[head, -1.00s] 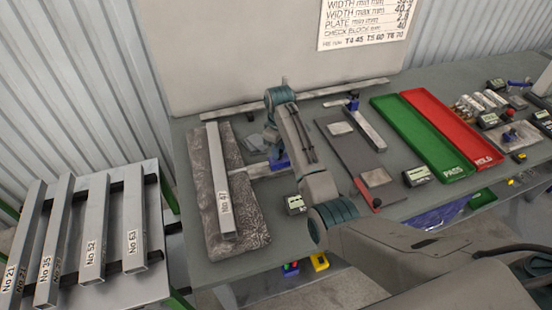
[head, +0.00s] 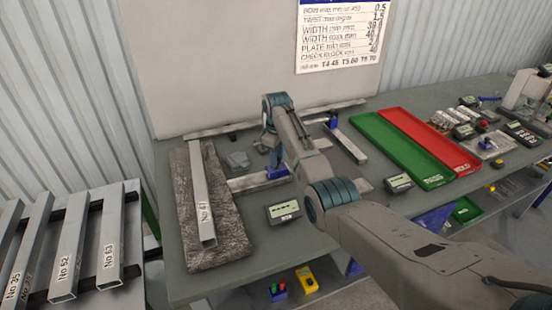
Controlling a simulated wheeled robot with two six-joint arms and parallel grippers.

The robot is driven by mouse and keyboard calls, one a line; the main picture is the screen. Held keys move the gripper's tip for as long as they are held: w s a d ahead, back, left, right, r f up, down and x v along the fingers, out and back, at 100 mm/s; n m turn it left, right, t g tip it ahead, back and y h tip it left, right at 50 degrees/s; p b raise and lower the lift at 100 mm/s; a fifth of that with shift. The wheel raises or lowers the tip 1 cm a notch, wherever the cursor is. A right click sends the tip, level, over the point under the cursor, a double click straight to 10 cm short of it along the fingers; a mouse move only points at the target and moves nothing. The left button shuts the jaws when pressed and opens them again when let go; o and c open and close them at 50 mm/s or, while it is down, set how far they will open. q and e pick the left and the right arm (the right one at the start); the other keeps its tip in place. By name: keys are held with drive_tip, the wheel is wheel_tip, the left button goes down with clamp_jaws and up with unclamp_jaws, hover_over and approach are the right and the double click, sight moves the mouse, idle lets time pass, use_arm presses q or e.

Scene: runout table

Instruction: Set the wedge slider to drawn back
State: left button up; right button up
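A blue block (head: 277,171) sits at the right end of a metal bar (head: 250,182) that lies beside the tube marked No 47. It may be the wedge slider, but it is small and its setting cannot be read. My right arm comes in from the lower right, and its wrist is bent down over this spot. My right gripper (head: 272,150) is close to the blue block, mostly hidden behind my own arm. I cannot tell whether its fingers touch the block or are open or shut. My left gripper is out of view.
The tube marked No 47 (head: 207,200) lies on a speckled grey slab (head: 225,238). A small display (head: 284,212) stands to its right. Green (head: 400,150) and red (head: 430,140) trays lie further right. More tubes rest on a rack (head: 130,190) at the left.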

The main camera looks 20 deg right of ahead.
drive_tip(key=o, duration=0.4)
drive_tip(key=shift+d, duration=0.2)
drive_tip(key=shift+c, duration=0.2)
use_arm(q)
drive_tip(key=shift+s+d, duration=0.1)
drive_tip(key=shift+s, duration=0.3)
use_arm(e)
drive_tip(key=shift+o, duration=0.2)
drive_tip(key=shift+d, duration=0.1)
drive_tip(key=shift+r, duration=0.45)
use_arm(q)
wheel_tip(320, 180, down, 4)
drive_tip(key=b, duration=0.3)
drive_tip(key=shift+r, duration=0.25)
use_arm(e)
wheel_tip(320, 180, up, 10)
drive_tip(key=shift+f, duration=0.1)
